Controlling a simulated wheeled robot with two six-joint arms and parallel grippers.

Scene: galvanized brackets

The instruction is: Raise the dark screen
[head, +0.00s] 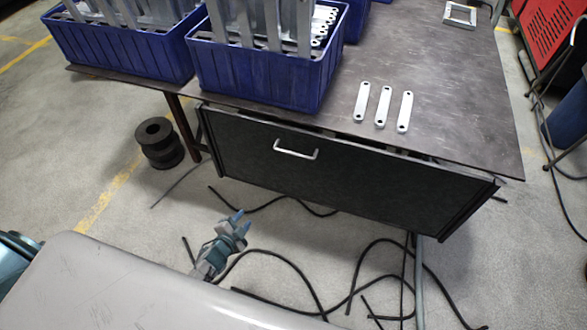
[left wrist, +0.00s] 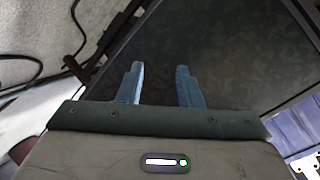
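The dark screen (head: 340,180) is a black speckled panel that hangs below the table's front edge, with a light metal handle (head: 296,153) near its upper middle. The screen also fills much of the left wrist view (left wrist: 220,45), where I cannot make out the handle. My right gripper is not in view.
Blue crates (head: 270,80) holding metal brackets stand on the dark table (head: 460,110). Several flat metal strips (head: 382,106) lie near its front edge. A black spool (head: 160,142) stands on the floor at left. Black cables (head: 350,275) lie loosely on the floor below the screen.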

